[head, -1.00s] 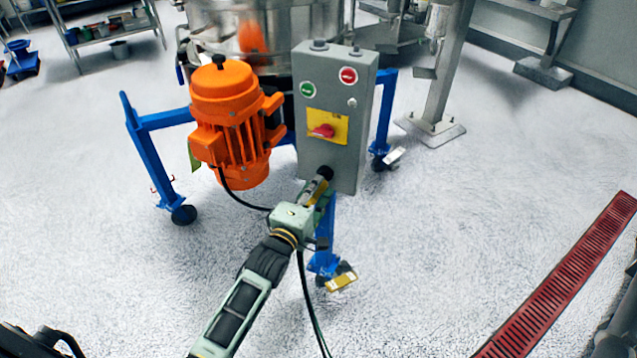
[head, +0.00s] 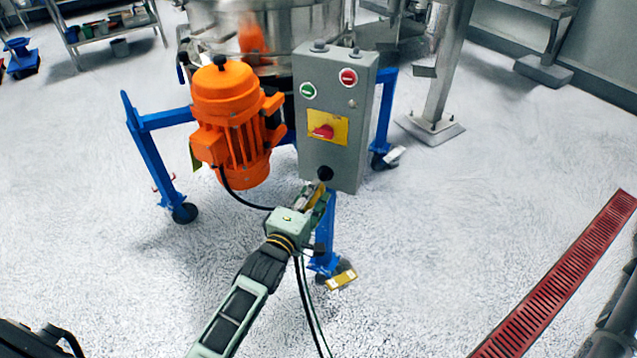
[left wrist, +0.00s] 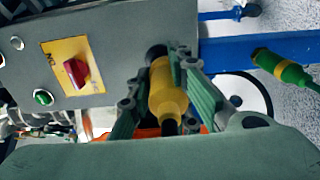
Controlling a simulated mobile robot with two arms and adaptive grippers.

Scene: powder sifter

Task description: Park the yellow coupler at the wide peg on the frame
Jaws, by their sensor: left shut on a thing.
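The yellow coupler (left wrist: 168,92) is between the green fingers of my left gripper (left wrist: 163,88) in the left wrist view, and the gripper is shut on it. A dark round piece (left wrist: 156,53) shows at its far end; I cannot tell whether they touch. In the head view my left gripper (head: 318,193) is just below a black round fitting (head: 326,173) low on the grey control box. The blue frame (head: 153,155) stands around and behind the box. I cannot make out the wide peg on it. My right gripper is not in view.
The orange motor (head: 237,120) is left of the grey control box (head: 335,110). A black cable hangs near my left arm. A red floor grate (head: 560,275) lies right; the floor between is clear.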

